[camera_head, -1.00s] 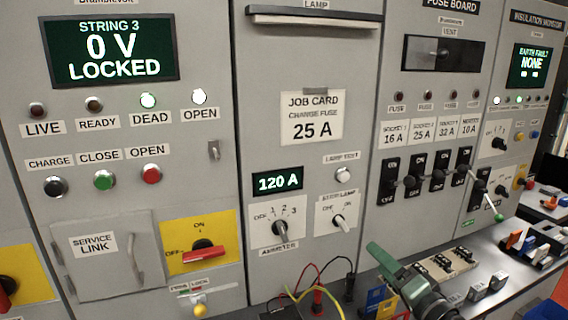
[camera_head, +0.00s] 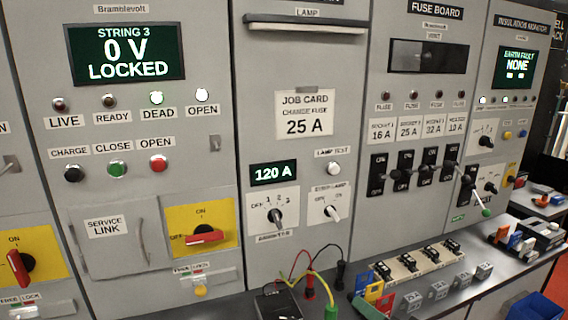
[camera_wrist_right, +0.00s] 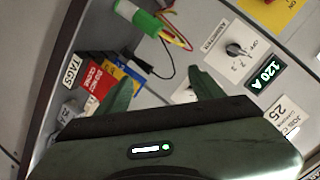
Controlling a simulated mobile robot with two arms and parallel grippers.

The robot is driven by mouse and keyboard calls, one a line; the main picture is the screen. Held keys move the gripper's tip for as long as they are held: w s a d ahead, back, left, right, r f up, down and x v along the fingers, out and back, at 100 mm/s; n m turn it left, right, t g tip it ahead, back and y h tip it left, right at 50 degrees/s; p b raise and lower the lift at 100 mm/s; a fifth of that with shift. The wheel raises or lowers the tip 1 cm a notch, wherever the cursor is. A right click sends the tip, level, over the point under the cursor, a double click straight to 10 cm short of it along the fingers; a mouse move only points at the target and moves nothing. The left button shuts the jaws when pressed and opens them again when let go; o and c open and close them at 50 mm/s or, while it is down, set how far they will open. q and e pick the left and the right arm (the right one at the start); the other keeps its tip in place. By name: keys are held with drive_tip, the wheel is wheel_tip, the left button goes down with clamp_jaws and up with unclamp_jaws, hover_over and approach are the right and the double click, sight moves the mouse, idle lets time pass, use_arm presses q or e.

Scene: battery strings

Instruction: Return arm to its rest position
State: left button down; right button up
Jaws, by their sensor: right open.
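My right gripper (camera_head: 364,296) shows only as small dark-green parts at the bottom edge of the head view, beside the coloured tags. In the right wrist view my right gripper (camera_wrist_right: 164,88) has its two green fingers spread apart, with nothing between them. The rest of my right arm is out of the head view. My left gripper is not in view.
Grey cabinets with switches (camera_head: 277,216) stand behind a bench. On the bench are a green probe (camera_head: 331,312) with wires, blue and yellow tags (camera_head: 374,290), grey blocks (camera_head: 438,289) and a fuse row (camera_head: 415,262). A blue bin (camera_head: 535,308) is at lower right.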

drive_tip(key=s+f+n+g+h, duration=0.25)
drive_tip(key=s+f, duration=0.35)
drive_tip(key=s, duration=0.4)
drive_tip(key=s+d+f+n+g+h, duration=0.15)
drive_tip(key=s+f+g, duration=0.35)
drive_tip(key=s, duration=0.5)
drive_tip(key=s+f+n+g+h, duration=0.1)
drive_tip(key=s+f+n+g, duration=0.2)
drive_tip(key=s+f, duration=0.55)
drive_tip(key=s+f+g, duration=0.1)
drive_tip(key=s+f, duration=0.2)
drive_tip(key=f, duration=2.2)
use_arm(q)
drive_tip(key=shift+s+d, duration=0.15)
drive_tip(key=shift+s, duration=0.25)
use_arm(e)
drive_tip(key=s+d+f+g, duration=0.1)
drive_tip(key=s+d+f, duration=0.1)
drive_tip(key=s+f, duration=1.2)
drive_tip(key=shift+s+d+f+h, duration=0.3)
drive_tip(key=shift+s+f, duration=0.1)
drive_tip(key=shift+s, duration=0.85)
drive_tip(key=shift+c, duration=0.4)
